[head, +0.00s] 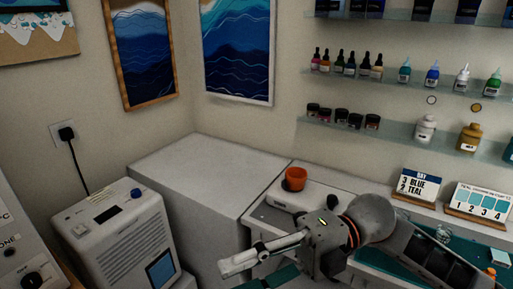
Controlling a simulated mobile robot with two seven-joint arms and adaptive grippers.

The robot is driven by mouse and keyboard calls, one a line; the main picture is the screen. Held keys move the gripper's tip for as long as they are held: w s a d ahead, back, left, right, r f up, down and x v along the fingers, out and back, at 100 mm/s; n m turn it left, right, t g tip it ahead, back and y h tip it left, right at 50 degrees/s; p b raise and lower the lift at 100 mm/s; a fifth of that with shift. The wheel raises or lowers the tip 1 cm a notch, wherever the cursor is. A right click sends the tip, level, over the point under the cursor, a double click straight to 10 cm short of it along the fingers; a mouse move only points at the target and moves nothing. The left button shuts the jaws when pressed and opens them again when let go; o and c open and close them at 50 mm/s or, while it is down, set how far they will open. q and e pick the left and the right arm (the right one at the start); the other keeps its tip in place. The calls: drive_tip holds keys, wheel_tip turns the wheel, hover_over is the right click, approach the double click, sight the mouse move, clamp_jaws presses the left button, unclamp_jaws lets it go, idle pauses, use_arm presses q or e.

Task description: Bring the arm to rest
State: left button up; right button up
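My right arm comes in from the lower right. Its gripper (240,261) points left, in front of the white cabinet and the bench's left end. A pale finger shows clearly; the other finger cannot be made out, so its opening is unclear. I see nothing held in it. My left gripper is not in view.
A white machine (118,243) stands at lower left. The white cabinet top (205,170) is clear. Two label boards (416,187) (481,202) stand at the bench's back. Wall shelves (398,82) hold several bottles.

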drive_tip(key=w+d+m+t+y, duration=0.3)
drive_tip(key=w+m+t+y, duration=0.3)
drive_tip(key=w+m+t, duration=0.8)
drive_tip(key=w+d+f+m+t+h, duration=0.1)
drive_tip(key=d+f+m+t+h, duration=0.35)
drive_tip(key=f+m, duration=0.25)
drive_tip(key=w+d+f+m+t+h, duration=0.2)
drive_tip(key=d+f+m+t+h, duration=0.1)
drive_tip(key=f+m+t+h, duration=0.3)
drive_tip(key=s+d+f+m+g+h, duration=0.2)
drive_tip(key=s+d+f, duration=0.2)
drive_tip(key=f, duration=0.6)
drive_tip(key=s+d+f+m+g+h, duration=0.2)
drive_tip(key=s+f, duration=0.4)
drive_tip(key=f, duration=0.4)
drive_tip(key=s+d+f+m+g+h, duration=0.2)
drive_tip(key=s+d+f+m+h, duration=0.2)
drive_tip(key=f, duration=0.6)
drive_tip(key=shift+s+d+f+g, duration=0.35)
drive_tip(key=shift+s+d, duration=0.3)
drive_tip(key=shift+d, duration=0.25)
drive_tip(key=shift+r+h, duration=0.1)
drive_tip(key=shift+h, duration=0.15)
drive_tip(key=c, duration=0.3)
drive_tip(key=shift+d+m, duration=0.1)
drive_tip(key=shift+m, duration=0.2)
